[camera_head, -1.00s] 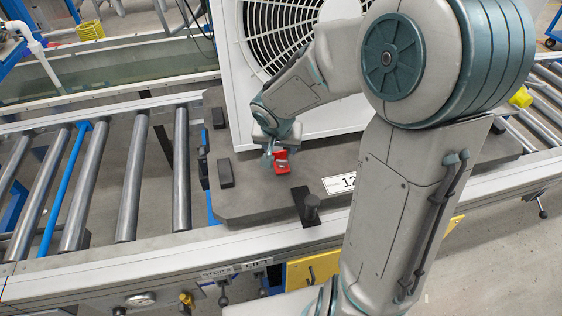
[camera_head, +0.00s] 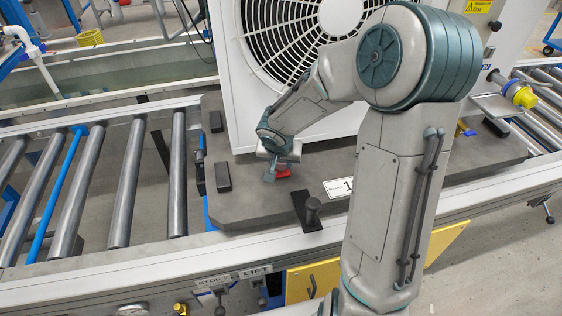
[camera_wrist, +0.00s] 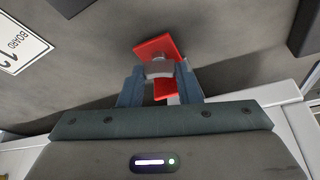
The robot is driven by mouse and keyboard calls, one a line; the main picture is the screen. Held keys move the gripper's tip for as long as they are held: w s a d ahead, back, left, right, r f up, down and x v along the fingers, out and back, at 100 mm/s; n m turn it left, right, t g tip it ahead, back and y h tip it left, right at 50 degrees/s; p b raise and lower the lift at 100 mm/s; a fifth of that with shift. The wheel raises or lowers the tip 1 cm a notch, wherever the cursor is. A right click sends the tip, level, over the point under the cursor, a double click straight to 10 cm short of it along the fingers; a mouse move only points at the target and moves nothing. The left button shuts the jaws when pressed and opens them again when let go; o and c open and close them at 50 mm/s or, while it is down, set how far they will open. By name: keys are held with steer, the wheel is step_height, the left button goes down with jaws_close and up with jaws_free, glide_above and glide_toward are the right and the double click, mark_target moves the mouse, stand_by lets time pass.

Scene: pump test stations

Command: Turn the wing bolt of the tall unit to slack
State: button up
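The tall white unit (camera_head: 232,92), with a round fan grille, stands on a grey board (camera_head: 250,207). A red bracket (camera_head: 283,172) sits low at its front, partly hidden by my gripper (camera_head: 272,172). In the wrist view the red bracket (camera_wrist: 153,47) has a flat upper plate and a lower red part. A small grey metal piece (camera_wrist: 159,69), which looks like the wing bolt, lies between the two fingers of my gripper (camera_wrist: 160,78). The fingers stand on either side of it. I cannot tell whether they press on it.
Rollers (camera_head: 128,185) lie left. A yellow knob (camera_head: 522,96) sticks out at the right.

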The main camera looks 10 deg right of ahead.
steer(key=c, duration=0.3)
steer(key=shift+n, duration=0.3)
steer(key=shift+n+y+p, duration=0.4)
steer(key=shift+n+p, duration=0.25)
steer(key=shift+n, duration=0.65)
steer(key=shift+d, duration=0.1)
steer(key=o, duration=1)
